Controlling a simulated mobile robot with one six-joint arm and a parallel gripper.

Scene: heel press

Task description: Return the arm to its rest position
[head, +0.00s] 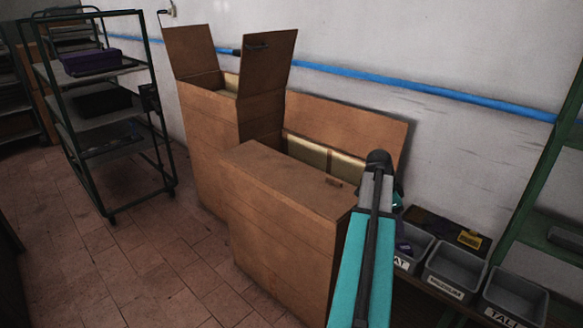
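My arm (360,255) rises from the bottom of the head view as a teal and grey link with a dark joint at its top. Beyond that joint, a small teal part of my arm shows at the right, low behind the link. My gripper cannot be made out; the link and joint cover that area. A small dark purple thing shows beside the link, at the left grey bin (418,245); I cannot tell whether it lies in the bin or is held.
Brown wooden cabinets with raised lids (290,215) stand close left of my arm. Labelled grey bins, one reading MEDIUM (455,272), and another (515,298), line a low shelf at right. A green rack (545,215) stands far right, a shelf trolley (105,110) at left. Tiled floor (150,260) is clear.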

